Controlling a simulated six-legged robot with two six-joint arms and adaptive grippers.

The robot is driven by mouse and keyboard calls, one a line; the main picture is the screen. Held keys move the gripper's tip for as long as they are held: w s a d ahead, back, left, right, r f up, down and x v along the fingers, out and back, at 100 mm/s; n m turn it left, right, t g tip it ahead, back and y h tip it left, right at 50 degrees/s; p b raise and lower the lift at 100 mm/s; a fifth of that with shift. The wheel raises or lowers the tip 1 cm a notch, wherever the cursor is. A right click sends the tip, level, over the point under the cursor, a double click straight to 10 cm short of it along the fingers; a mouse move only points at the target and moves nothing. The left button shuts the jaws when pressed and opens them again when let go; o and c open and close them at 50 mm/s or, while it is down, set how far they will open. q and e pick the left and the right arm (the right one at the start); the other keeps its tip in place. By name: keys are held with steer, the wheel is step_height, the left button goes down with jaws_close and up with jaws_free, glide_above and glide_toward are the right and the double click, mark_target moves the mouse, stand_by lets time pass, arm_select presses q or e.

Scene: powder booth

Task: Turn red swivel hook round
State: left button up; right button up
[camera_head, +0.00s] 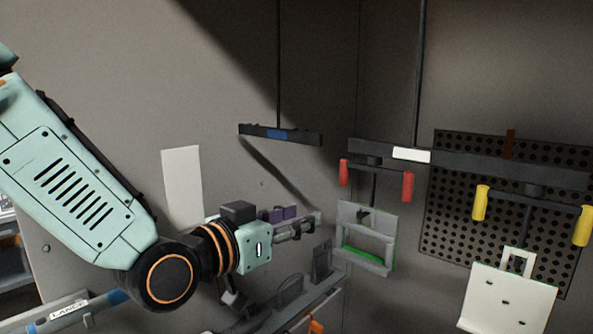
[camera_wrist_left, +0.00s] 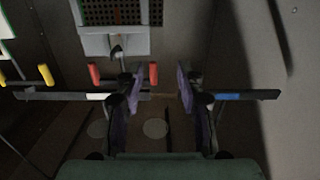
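The red swivel hook hangs under a dark bar at centre right in the head view. It has a left red grip (camera_head: 344,172) and a right red grip (camera_head: 407,186) on a dark crossbar. A grey frame with a green edge (camera_head: 365,240) hangs from it. My left gripper (camera_head: 301,221) is left of the hook, apart from it. In the left wrist view its purple-padded fingers (camera_wrist_left: 160,82) are spread and empty. There one red grip (camera_wrist_left: 153,74) shows in the gap between the fingers, farther off; the other grip (camera_wrist_left: 95,74) lies left of them. My right gripper is in neither view.
A yellow-gripped hook (camera_head: 481,202) carrying a white plate (camera_head: 506,299) hangs to the right, before a perforated panel (camera_head: 447,215). A dark bar with a blue label (camera_head: 277,134) hangs above my left gripper. A grey shelf (camera_head: 290,309) stands below it.

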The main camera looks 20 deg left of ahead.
arm_select(q)
glide_toward(342, 178)
steer(key=a, duration=0.1)
steer(key=shift+t+h, duration=0.3)
steer(key=shift+t, duration=0.1)
steer(key=b+x, duration=0.1)
steer(key=x, duration=0.2)
steer(key=b+x, duration=0.2)
steer(key=x, duration=0.1)
steer(key=d+b+x, duration=0.1)
steer(key=x, duration=0.3)
steer(key=shift+s+f, duration=0.25)
steer(key=shift+f, duration=0.05)
steer(key=shift+w, duration=0.3)
steer(key=shift+w+a+f, duration=0.2)
steer(key=shift+w+a, duration=0.05)
steer(key=shift+w, duration=0.15)
steer(key=shift+s+d+r, duration=0.15)
steer(key=shift+s+d, duration=0.15)
steer(key=shift+d, duration=0.05)
steer(key=shift+c, duration=2.1)
steer(key=shift+w+a, duration=0.15)
steer(key=shift+a, duration=0.1)
steer(key=shift+c, duration=1.2)
steer(key=shift+d, duration=0.1)
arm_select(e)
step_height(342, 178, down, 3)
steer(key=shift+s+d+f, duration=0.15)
